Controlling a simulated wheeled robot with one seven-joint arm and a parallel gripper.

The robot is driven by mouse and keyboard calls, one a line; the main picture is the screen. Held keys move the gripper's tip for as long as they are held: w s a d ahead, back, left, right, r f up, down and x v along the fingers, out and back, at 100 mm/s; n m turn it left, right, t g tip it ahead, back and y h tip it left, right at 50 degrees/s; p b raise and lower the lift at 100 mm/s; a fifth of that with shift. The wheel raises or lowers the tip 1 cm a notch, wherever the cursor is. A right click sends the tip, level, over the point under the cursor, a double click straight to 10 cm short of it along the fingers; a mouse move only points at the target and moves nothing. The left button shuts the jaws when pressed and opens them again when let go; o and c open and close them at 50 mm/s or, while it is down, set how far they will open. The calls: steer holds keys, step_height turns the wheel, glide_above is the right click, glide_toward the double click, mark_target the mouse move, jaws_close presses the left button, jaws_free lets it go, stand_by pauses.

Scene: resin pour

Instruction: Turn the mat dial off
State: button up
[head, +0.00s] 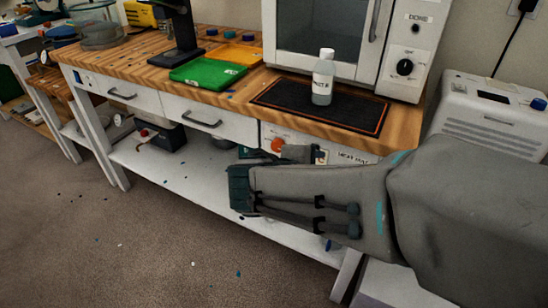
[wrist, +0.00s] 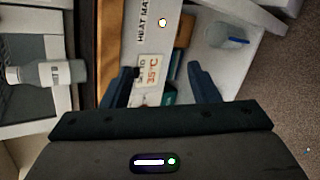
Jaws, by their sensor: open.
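The orange mat dial (head: 277,146) is on a white panel on the bench front, below the heat mat; its setting is too small to read. The black mat (head: 275,97) with an orange border lies on the bench top with a white-capped bottle (head: 323,80) upright on it. My gripper (head: 250,154) is beside the dial, partly hidden by its own body. In the wrist view my gripper (wrist: 163,85) is open, with a 35°C tag (wrist: 151,70) seen between its fingers. The panel (wrist: 185,25) there reads HEAT MAT and has a small lit spot. I cannot make out the dial in that view.
A white oven (head: 340,40) stands behind the mat. Green (head: 208,73) and orange (head: 234,55) trays lie to the left. The white lower shelf (head: 200,180) runs below the drawers. A white machine (head: 490,115) stands at the right. The floor at front left is mostly clear.

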steer(key=w+a+f+n+t+y+b, duration=0.1)
steer(key=a+f+n+t+b, duration=0.15)
steer(key=a, duration=0.35)
steer(key=w+a+f+n+t+y+b, duration=0.1)
steer(key=w+a+f+n+t+b, duration=0.15)
steer(key=a+n+b, duration=0.2)
steer(key=t+b, duration=0.1)
steer(key=b, duration=0.2)
glide_toward(277, 147)
steer(key=shift+y, duration=0.3)
steer(key=x, duration=0.8)
steer(key=shift+w+d, duration=0.1)
steer(key=shift+d, duration=0.1)
steer(key=c, duration=1)
